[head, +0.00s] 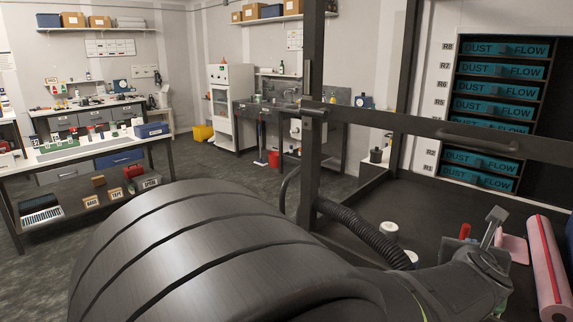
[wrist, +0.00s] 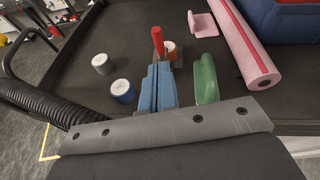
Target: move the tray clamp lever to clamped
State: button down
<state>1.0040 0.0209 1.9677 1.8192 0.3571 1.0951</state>
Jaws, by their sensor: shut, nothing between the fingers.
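The tray clamp lever (wrist: 158,41) shows a red handle in the wrist view, standing just past my fingertips beside a small metal plate. Its red top also shows in the head view (head: 465,231), roughly upright, with its lower part hidden behind my arm. I cannot tell its exact angle. My gripper (wrist: 154,70) has its blue fingers shut together and empty, pointing toward the lever's base. In the picture they end a little short of the handle, and I cannot tell whether they touch it. In the head view my own wrist hides the fingers.
A green block (wrist: 205,80) lies right of my fingers. A pink roll (wrist: 243,45) and a pink holder (wrist: 203,25) are farther right. Two white-topped pucks (wrist: 123,90) (wrist: 102,63) stand left, near a black ribbed hose (wrist: 40,118). A dark frame bar (head: 440,130) crosses above the bench.

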send_near(465, 235)
notch_tip(465, 235, down, 3)
jog(key=w+d, duration=0.3)
jog(key=w, duration=0.1)
jog(key=shift+d+r, duration=0.15)
jog(key=shift+w+d+r, duration=0.2)
jog(key=shift+w+d, duration=0.15)
jog(key=shift+w, duration=0.2)
